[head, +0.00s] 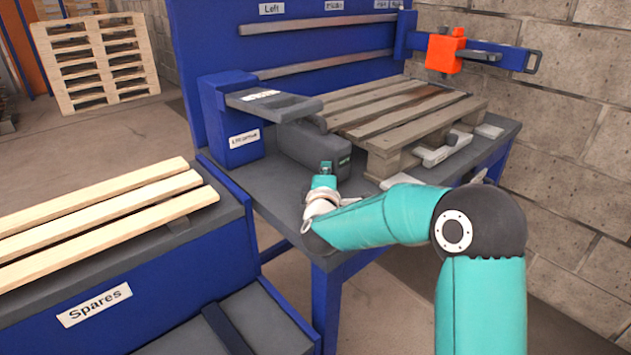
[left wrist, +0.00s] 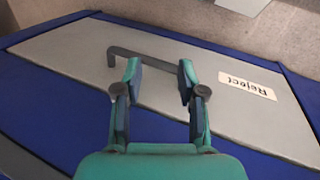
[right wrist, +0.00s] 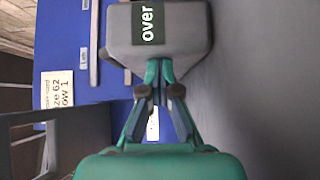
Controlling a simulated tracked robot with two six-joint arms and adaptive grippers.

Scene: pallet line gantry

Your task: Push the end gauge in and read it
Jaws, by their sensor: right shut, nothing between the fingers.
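The end gauge (head: 304,146) is a grey block on the bench at the near left corner of the pallet. In the right wrist view the gauge (right wrist: 190,38) shows a dark screen that reads "over". My right gripper (head: 326,170) is shut and empty, with its fingertips at the gauge's near face. In the right wrist view the shut fingertips (right wrist: 158,68) meet the gauge's lower edge; I cannot tell if they press on it. My left gripper (left wrist: 158,78) is open and empty, by a grey bent handle (left wrist: 145,58) on a panel marked "Reject".
A wooden pallet (head: 420,108) lies on the blue bench behind the gauge. A blue post with a grey arm (head: 232,125) stands left of it. An orange block (head: 446,53) rides a rail at the right. Loose boards (head: 100,222) lie on the Spares cabinet.

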